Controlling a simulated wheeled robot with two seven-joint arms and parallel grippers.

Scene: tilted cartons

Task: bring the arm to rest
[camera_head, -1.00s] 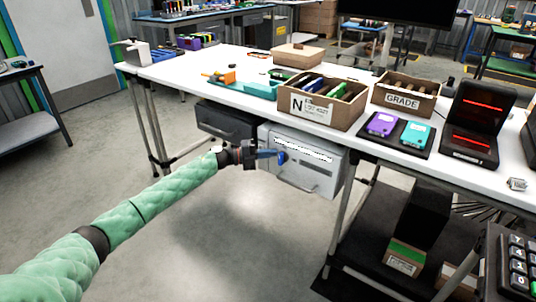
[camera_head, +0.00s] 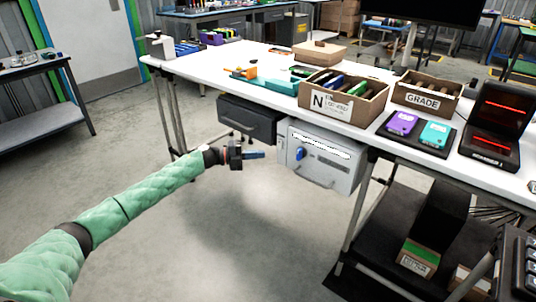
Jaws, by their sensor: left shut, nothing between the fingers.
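My left arm, in a green quilted sleeve, comes in from the lower left in the head view. Its left gripper (camera_head: 253,155) is shut and empty, over open floor to the left of a grey box (camera_head: 318,160) with a blue knob (camera_head: 299,153) under the table. A gap shows between the fingertips and the box. My right gripper is not in view.
A white table (camera_head: 270,107) holds a carton marked N (camera_head: 338,106), a GRADE carton (camera_head: 422,101), a purple device (camera_head: 401,123), a teal device (camera_head: 435,134) and a black scanner (camera_head: 490,130). A dark drawer (camera_head: 246,121) hangs underneath. The floor around my left arm is clear.

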